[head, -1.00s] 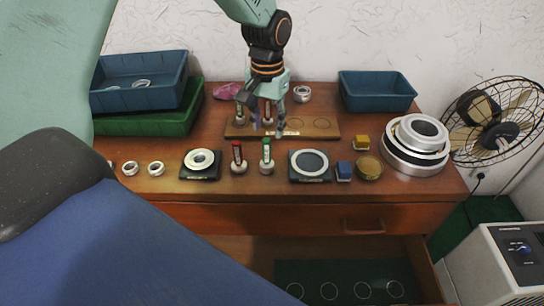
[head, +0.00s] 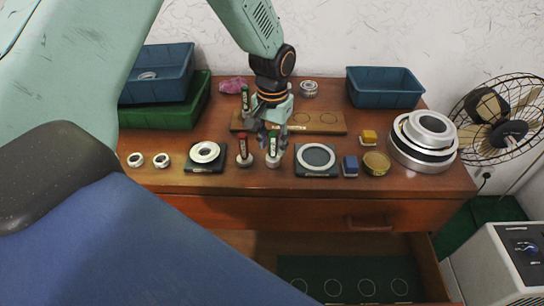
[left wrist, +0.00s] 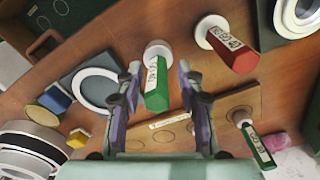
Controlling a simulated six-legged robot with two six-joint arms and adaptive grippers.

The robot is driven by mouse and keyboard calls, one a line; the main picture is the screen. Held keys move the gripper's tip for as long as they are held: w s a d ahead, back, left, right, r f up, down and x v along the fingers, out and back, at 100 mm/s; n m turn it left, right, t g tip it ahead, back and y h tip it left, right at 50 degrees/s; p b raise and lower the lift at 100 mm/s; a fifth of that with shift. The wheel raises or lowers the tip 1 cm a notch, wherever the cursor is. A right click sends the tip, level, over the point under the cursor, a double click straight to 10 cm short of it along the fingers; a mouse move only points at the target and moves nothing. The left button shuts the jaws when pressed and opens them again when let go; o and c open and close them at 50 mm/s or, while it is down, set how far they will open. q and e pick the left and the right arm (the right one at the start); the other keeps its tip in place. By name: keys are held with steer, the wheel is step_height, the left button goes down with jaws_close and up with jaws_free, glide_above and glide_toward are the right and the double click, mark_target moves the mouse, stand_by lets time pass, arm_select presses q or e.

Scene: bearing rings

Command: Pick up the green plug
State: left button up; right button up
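A green plug (head: 273,148) with a white label and a pale round base stands upright near the front of the table. It also shows in the left wrist view (left wrist: 157,84). My left gripper (head: 271,140) is open above it, pointing down. In the left wrist view its two fingers (left wrist: 159,72) lie on either side of the green handle, with gaps visible; I see no grip on it. A red plug (head: 243,147) stands just left of it, also seen in the left wrist view (left wrist: 236,46). My right gripper is not in view.
Another dark green plug (head: 245,97) stands on the wooden board (head: 335,122) behind. A ring on a black square (head: 301,171) is close on the right, another ring on a black base (head: 206,152) on the left. Blue bins and steel rings stand farther off.

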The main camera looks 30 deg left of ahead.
arm_select(q)
steer(key=shift+d, duration=0.2)
steer(key=c, duration=0.4)
jaws_close()
steer(key=shift+a+r, duration=0.1)
steer(key=shift+w, duration=0.1)
